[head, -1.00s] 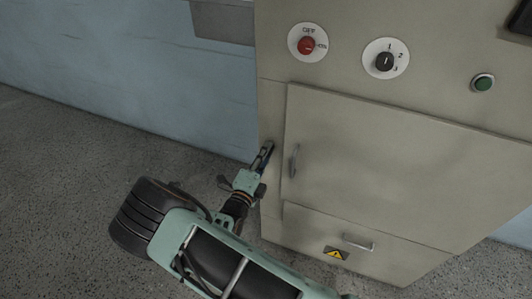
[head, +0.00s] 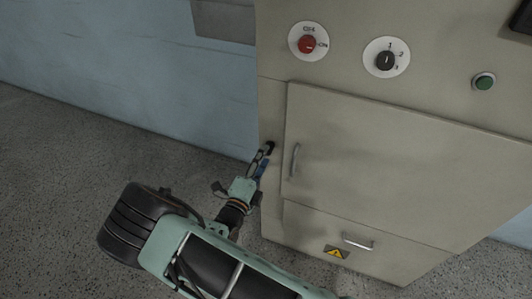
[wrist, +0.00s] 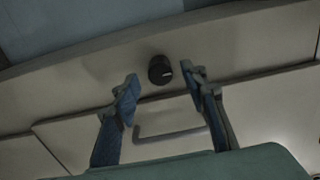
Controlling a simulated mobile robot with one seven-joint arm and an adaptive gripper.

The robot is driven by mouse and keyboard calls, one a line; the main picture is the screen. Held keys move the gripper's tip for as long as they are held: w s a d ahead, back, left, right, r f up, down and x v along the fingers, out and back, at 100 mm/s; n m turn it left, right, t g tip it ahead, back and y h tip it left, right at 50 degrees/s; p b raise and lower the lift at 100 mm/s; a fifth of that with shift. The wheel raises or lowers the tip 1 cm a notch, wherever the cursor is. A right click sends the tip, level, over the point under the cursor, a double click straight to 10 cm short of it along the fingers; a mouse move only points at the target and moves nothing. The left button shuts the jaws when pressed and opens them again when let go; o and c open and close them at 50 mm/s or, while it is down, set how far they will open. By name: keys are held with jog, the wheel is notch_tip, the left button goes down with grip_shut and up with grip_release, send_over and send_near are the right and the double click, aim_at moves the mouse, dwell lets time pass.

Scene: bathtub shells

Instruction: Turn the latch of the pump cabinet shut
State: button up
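The pump cabinet (head: 400,150) is beige, and its door looks closed. Its latch is a small black round knob (head: 270,146) on the narrow strip left of the door. In the wrist view the latch (wrist: 160,70) shows a short pale mark on its face. My gripper (head: 262,160) is at the left edge of the cabinet, close to the latch. In the wrist view my gripper (wrist: 160,85) is open, with one blue-padded finger to each side of the latch and nothing held. I cannot tell whether a fingertip touches the latch.
A grey door handle (head: 294,160) stands just right of my gripper and also shows between the fingers in the wrist view (wrist: 170,134). A drawer handle (head: 358,242) sits below. A red switch (head: 307,44), a black dial (head: 385,61) and a green button (head: 483,82) are above the door.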

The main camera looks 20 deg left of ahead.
jog(key=s, duration=0.9)
jog(key=shift+a, duration=0.35)
